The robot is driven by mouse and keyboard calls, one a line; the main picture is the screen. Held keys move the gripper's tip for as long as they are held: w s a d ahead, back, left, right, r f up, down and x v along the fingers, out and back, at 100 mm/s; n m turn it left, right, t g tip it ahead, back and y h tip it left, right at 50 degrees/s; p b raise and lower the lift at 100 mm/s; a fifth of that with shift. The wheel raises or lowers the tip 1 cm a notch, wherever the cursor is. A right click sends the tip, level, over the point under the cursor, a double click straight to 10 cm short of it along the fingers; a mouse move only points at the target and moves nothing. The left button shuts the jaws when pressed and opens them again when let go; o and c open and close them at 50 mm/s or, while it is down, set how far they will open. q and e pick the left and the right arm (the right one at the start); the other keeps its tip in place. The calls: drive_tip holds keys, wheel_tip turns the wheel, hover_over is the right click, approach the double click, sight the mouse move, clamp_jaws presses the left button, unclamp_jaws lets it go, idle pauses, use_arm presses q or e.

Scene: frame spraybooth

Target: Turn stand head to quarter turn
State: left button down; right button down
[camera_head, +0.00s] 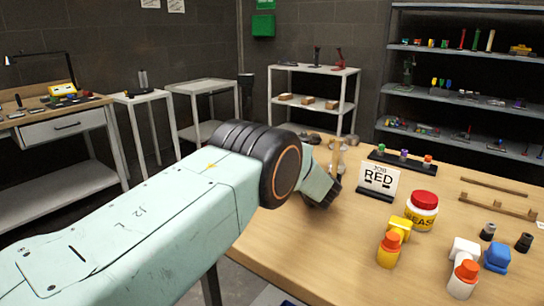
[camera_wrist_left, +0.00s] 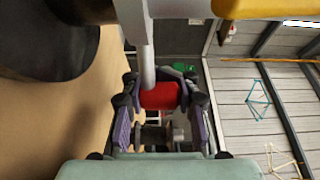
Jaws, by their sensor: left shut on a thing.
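My left gripper (camera_wrist_left: 158,95) is shut on a red cylindrical part (camera_wrist_left: 160,96) in the left wrist view. Its jointed fingers lie on both sides of this part. A grey rod (camera_wrist_left: 147,45) runs to the red part; I take these to belong to the stand, though its whole shape is hidden. A yellow bar (camera_wrist_left: 268,9) crosses the upper right corner. In the head view my left gripper (camera_head: 324,190) is at the bench's left part, and my own arm hides most of the stand. The head's angle cannot be told. My right gripper is not in view.
A dark rack (camera_head: 400,160) with coloured pieces stands behind. The bench's front middle is clear.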

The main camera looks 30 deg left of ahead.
use_arm(q)
drive_tip(key=shift+d+f, duration=0.1)
drive_tip(key=c, duration=1.5)
unclamp_jaws()
drive_tip(key=shift+s, duration=0.1)
drive_tip(key=shift+c, duration=0.2)
drive_tip(key=o, duration=0.3)
drive_tip(key=shift+s+d+r, duration=0.1)
drive_tip(key=shift+r, duration=0.1)
drive_tip(key=shift+o, duration=1.4)
drive_tip(key=shift+f, duration=0.1)
drive_tip(key=shift+s+d, duration=0.15)
drive_tip(key=shift+d, duration=0.25)
drive_tip(key=v, duration=1)
drive_tip(key=shift+s+d, duration=0.25)
drive_tip(key=shift+d, duration=0.05)
